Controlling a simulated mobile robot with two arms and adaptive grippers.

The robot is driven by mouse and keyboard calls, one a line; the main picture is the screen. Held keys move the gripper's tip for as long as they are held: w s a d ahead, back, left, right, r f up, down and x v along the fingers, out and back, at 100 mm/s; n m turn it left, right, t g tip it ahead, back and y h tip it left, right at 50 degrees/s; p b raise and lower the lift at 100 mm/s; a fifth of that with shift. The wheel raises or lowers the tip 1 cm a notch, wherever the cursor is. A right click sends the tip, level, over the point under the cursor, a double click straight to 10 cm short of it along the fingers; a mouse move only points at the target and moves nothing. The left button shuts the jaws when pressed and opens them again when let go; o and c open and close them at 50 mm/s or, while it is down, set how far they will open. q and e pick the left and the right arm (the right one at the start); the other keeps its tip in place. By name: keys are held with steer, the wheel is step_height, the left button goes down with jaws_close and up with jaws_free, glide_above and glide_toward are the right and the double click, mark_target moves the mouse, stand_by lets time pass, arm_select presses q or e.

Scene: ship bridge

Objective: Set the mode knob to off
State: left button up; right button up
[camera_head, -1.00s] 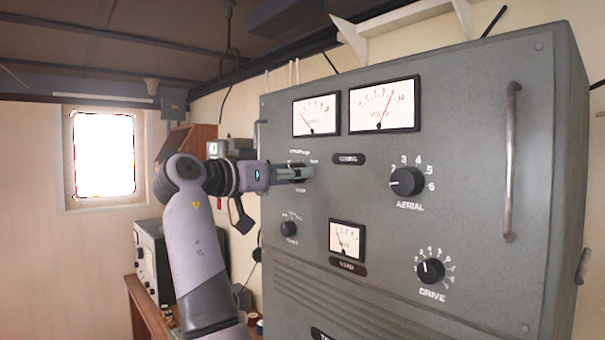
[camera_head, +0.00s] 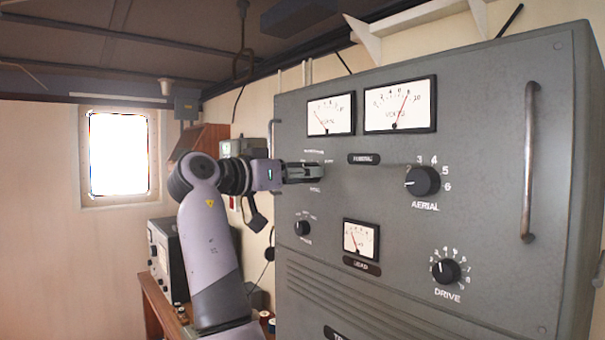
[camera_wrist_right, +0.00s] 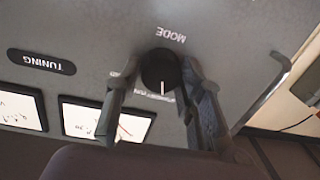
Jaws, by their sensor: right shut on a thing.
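The mode knob (camera_wrist_right: 159,66) is a round black knob below its upside-down MODE label (camera_wrist_right: 171,36) in the right wrist view. Its white pointer line points down in that view, toward printed position names that are partly hidden and too small to read. My right gripper (camera_wrist_right: 158,80) has one finger on each side of the knob and is shut on it. In the head view, my right gripper (camera_head: 304,173) reaches the panel's upper left from the left and hides the knob. My left gripper is in neither view.
The grey radio cabinet (camera_head: 400,285) also carries the aerial knob (camera_head: 424,181), drive knob (camera_head: 446,271), a small lower-left knob (camera_head: 302,228) and several meters. A vertical handle (camera_head: 529,160) sticks out at its right. Another instrument (camera_head: 160,255) stands on a wooden desk at left.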

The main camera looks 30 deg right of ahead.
steer(key=shift+n, duration=0.3)
steer(key=shift+w+n+y, duration=0.1)
steer(key=shift+n+y, duration=0.2)
steer(key=shift+n, duration=3.2)
steer(key=o, duration=1.2)
steer(key=shift+a, duration=0.15)
steer(key=shift+c, duration=0.2)
steer(key=s+a, duration=0.1)
steer(key=a, duration=1)
steer(key=shift+s+a+r, duration=0.3)
steer(key=shift+a+r, duration=0.05)
steer(key=shift+a, duration=0.05)
steer(key=shift+f, duration=0.1)
